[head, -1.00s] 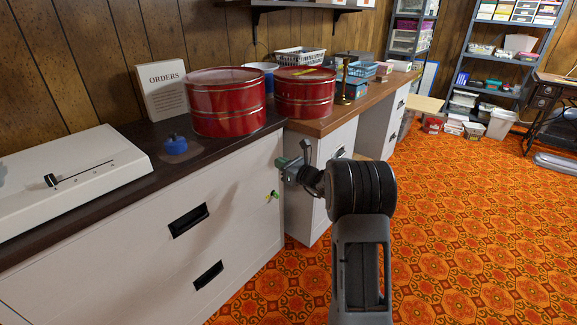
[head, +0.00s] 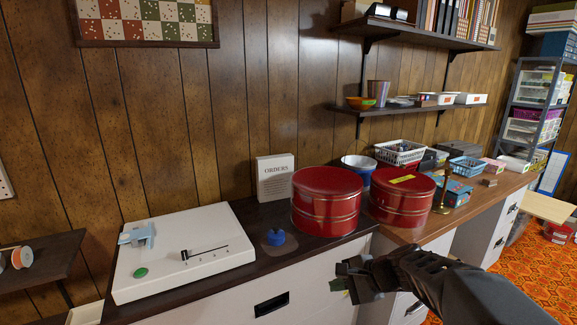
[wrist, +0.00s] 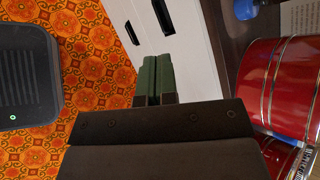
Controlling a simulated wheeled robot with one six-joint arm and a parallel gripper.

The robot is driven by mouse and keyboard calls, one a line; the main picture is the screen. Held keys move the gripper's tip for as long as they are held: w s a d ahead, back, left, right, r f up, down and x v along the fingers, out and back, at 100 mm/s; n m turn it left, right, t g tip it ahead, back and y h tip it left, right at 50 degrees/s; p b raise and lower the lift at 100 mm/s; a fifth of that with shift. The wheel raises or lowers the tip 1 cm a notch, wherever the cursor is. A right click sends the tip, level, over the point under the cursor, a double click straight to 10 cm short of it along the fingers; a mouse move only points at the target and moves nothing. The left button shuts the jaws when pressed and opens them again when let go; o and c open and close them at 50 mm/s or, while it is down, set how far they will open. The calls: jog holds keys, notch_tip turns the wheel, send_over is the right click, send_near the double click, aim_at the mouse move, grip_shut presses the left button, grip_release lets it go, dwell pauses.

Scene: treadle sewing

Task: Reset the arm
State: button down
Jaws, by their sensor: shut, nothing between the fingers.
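My gripper (head: 345,277) is at the lower middle of the head view, in front of the cabinet front and below the counter edge. My arm reaches in from the lower right. In the wrist view the green fingers (wrist: 157,78) are together with nothing between them. The gripper touches no object that I can see.
Two red tins (head: 327,201) (head: 402,203) stand on the counters, with a blue knob-like object (head: 275,237) and a white machine (head: 183,275) to the left. An "ORDERS" sign (head: 275,178) stands behind. Drawer handles (head: 271,304) mark the white cabinet. Patterned carpet (head: 520,287) lies at right.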

jog(key=s+d+r+n+g+h+p, duration=0.1)
jog(key=s+d+r+n+h+p, duration=0.3)
jog(key=s+r+n+h+p, duration=0.4)
jog(key=s+r+n+p, duration=0.5)
jog(key=s+r, duration=0.1)
jog(key=r, duration=0.1)
jog(key=shift+s+h, duration=0.15)
jog(key=shift+h, duration=0.25)
jog(key=c, duration=1.9)
grip_release()
jog(key=shift+r, duration=0.1)
